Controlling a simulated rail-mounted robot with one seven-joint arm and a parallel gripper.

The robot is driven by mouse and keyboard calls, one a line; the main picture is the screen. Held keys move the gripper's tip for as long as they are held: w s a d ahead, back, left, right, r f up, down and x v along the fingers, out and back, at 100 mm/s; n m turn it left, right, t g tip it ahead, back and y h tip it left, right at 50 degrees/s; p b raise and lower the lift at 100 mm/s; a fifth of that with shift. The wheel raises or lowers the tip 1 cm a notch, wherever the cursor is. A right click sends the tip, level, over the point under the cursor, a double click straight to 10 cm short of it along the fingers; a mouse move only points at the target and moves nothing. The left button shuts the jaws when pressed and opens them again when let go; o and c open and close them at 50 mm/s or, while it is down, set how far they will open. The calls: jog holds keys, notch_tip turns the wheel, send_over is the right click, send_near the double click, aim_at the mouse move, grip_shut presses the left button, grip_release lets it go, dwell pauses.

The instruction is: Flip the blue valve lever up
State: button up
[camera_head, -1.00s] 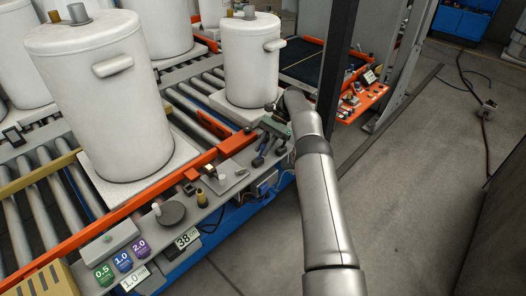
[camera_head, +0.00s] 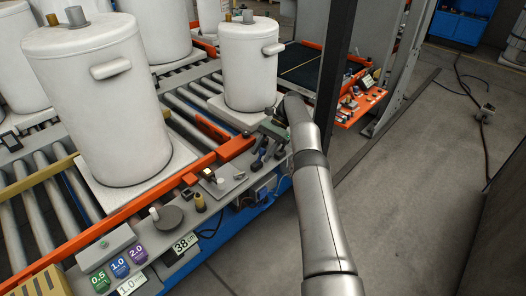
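Small dark blue levers (camera_head: 257,161) stand on the grey control panel, just in front of the smaller white tank. I cannot tell from this view which one is the blue valve lever or its exact angle. My gripper (camera_head: 270,130) is at the end of my silver arm, above and close to these levers. It is small and partly hidden by my wrist. I cannot see whether its fingers are open or shut, or whether they touch a lever.
The smaller white tank (camera_head: 251,65) stands right behind my gripper. A larger white tank (camera_head: 100,110) stands on the roller conveyor at left. An orange rail (camera_head: 110,222) edges the conveyor. A dark post (camera_head: 335,75) rises right of my wrist. The floor at right is open.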

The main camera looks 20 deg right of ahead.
aim_at(263, 149)
jog(key=shift+r, duration=0.1)
notch_tip(263, 149, up, 4)
jog(key=shift+f+p, duration=0.2)
jog(key=shift+p, duration=0.35)
jog(key=shift+s+r, duration=0.4)
jog(key=s+r+p, duration=0.1)
jog(key=s+r, duration=0.3)
jog(key=s, duration=0.2)
jog(key=s+a+r+p, duration=0.1)
jog(key=s+r, duration=0.3)
jog(key=s, duration=0.3)
jog(key=shift+r, duration=0.2)
